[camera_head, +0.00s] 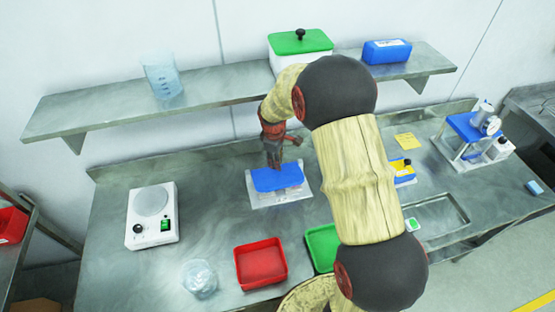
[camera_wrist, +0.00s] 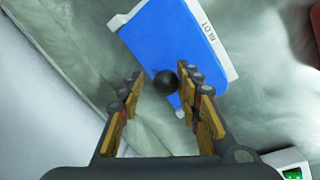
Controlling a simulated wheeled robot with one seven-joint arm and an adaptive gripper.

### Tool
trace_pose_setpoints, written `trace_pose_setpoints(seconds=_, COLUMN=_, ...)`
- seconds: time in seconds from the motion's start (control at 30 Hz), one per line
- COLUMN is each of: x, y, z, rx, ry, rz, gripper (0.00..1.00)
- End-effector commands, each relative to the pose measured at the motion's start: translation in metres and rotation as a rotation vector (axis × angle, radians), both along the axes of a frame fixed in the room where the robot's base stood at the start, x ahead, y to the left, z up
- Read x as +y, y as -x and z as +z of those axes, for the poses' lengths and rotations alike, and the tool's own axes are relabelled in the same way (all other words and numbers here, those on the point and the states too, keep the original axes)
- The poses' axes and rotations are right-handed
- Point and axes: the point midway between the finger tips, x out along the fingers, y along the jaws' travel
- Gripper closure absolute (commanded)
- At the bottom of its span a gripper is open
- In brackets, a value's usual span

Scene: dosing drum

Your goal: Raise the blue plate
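A blue plate (camera_head: 277,179) lies on a white base (camera_head: 262,201) on the bench, below my gripper (camera_head: 273,163). In the wrist view the blue plate (camera_wrist: 165,35) has a white edge with dark lettering, and a black round knob (camera_wrist: 166,82) shows over its near part. My gripper (camera_wrist: 160,80) is open, with one finger on each side of the knob in this view. The fingers appear apart from the knob; their exact height over it is unclear. In the head view my gripper hides the knob.
A white device with a dial (camera_head: 152,215) stands left. A red tray (camera_head: 260,263), a green tray (camera_head: 322,246) and a clear container (camera_head: 199,278) are in front. A blue-topped stand with a gauge (camera_head: 466,127) is right. A shelf (camera_head: 110,106) runs behind.

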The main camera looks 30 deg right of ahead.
Motion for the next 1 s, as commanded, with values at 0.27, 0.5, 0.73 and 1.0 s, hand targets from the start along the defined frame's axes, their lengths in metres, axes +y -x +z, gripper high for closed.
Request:
trace_pose_setpoints(seconds=0.27, x=0.000, y=0.000, z=0.000, rx=0.001, ry=-0.001, rz=0.000, gripper=0.60)
trace_pose_setpoints(seconds=0.5, x=0.002, y=0.001, z=0.012, rx=-0.001, ry=0.000, rz=0.000, gripper=0.60)
trace_pose_setpoints(seconds=0.73, x=0.007, y=0.005, z=0.048, rx=-0.003, ry=0.000, rz=-0.001, gripper=0.60)
trace_pose_setpoints(seconds=1.0, x=0.010, y=0.010, z=0.072, rx=0.001, ry=-0.001, rz=0.000, gripper=0.60)
